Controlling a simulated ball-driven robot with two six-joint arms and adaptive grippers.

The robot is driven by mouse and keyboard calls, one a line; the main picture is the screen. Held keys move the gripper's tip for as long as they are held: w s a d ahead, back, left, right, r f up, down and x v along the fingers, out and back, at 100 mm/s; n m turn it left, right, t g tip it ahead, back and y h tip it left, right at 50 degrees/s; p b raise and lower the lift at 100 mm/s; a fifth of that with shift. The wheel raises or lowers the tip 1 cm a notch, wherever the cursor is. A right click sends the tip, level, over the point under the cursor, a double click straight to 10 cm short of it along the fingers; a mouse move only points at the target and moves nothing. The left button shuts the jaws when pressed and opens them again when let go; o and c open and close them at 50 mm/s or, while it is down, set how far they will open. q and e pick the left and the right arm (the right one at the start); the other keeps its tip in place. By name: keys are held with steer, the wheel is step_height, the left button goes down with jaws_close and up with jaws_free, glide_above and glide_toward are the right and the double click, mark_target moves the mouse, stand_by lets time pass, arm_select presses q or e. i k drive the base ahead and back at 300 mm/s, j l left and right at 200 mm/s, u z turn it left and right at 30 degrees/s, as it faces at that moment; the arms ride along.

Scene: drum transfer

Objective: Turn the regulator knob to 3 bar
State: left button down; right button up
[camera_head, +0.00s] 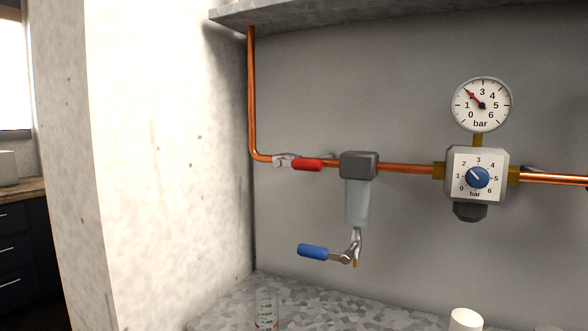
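The regulator (451,187) is a grey block with a white square dial plate marked 0 to 6 bar. Its round blue knob (478,178) has a pale pointer line aimed up and left, at about 2. Above it, the round pressure gauge (495,118) has a red needle pointing up and left, also at about 2 bar. A dark cap (470,212) hangs under the regulator. Neither of my grippers is in view, and nothing touches the knob.
A copper pipe (405,169) runs along the grey wall through a red-handled valve (307,165) and a filter with a clear bowl (357,203). A blue-handled drain valve (313,252) sits below. A glass measuring vessel (266,309) and a white cylinder (466,319) stand on the speckled surface (345,306).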

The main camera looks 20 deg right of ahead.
mark_target(477, 178)
steer(key=z, duration=1.65)
